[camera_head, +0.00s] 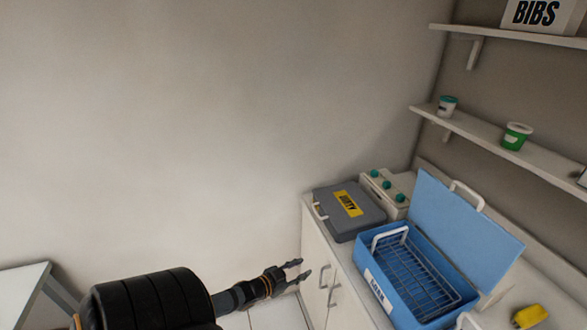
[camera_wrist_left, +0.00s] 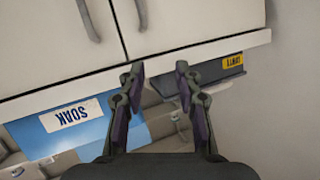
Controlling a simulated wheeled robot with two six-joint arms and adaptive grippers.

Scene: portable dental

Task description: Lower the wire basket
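The wire basket (camera_head: 418,277) sits inside the blue SOAK tub (camera_head: 372,262) on the counter at the right of the head view, its white handle (camera_head: 390,236) standing up at the near left end. The tub's blue lid (camera_head: 465,222) stands open behind it. I cannot tell how deep the basket sits. My left gripper (camera_head: 296,271) is open and empty, in front of the cabinet and apart from the tub. In the left wrist view the open fingers (camera_wrist_left: 158,72) frame the counter edge, with the SOAK tub (camera_wrist_left: 68,128) to their left. My right gripper is not in view.
A closed grey case (camera_head: 342,222) with a yellow label sits left of the tub, beside a white box with green knobs (camera_head: 386,187). A yellow item (camera_head: 530,316) lies at the right. Shelves (camera_head: 500,145) hang above. White cabinet doors (camera_head: 316,262) front the counter.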

